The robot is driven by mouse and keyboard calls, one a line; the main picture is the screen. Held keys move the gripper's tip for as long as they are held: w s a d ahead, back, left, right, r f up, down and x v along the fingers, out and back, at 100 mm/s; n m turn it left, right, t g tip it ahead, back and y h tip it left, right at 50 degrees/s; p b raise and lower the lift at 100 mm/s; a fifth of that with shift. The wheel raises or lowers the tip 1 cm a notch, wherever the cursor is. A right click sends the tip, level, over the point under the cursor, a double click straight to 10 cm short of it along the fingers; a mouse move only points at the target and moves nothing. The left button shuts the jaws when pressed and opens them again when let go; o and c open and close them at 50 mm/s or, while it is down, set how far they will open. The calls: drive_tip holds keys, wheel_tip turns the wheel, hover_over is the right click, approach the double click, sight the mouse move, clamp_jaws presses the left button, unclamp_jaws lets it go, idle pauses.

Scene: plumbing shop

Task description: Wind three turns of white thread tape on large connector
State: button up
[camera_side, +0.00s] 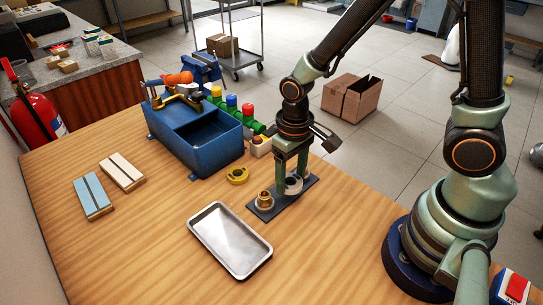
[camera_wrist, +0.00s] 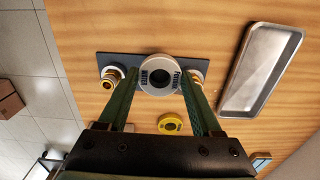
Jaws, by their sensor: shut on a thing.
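A roll of white tape (camera_wrist: 160,75) with printing on its face sits between the two fingers of my gripper (camera_wrist: 160,85), which is shut on it. In the side view the roll (camera_side: 293,184) is low between the fingers of my gripper (camera_side: 292,178), over a dark plate (camera_side: 283,204). One brass connector (camera_side: 265,199) in a pale collar stands at the plate's near end. In the wrist view a brass connector (camera_wrist: 109,80) shows at the left, and another at the right (camera_wrist: 198,76) is partly hidden by a finger. I cannot tell which is larger.
A yellow roll (camera_side: 237,175) lies beside the plate. A metal tray (camera_side: 237,270) lies nearby. A blue bin (camera_side: 208,155) and colored caps (camera_side: 232,103) stand behind. Two blocks, blue (camera_side: 93,199) and cream (camera_side: 121,172), lie at left. The front left of the table is clear.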

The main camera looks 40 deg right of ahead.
drive_tip(key=shift+s+a, duration=0.35)
drive_tip(key=shift+s, duration=0.3)
drive_tip(key=shift+s+a, duration=0.45)
drive_tip(key=shift+a, duration=0.2)
drive_tip(key=shift+s+a, duration=0.45)
drive_tip(key=shift+a, duration=0.15)
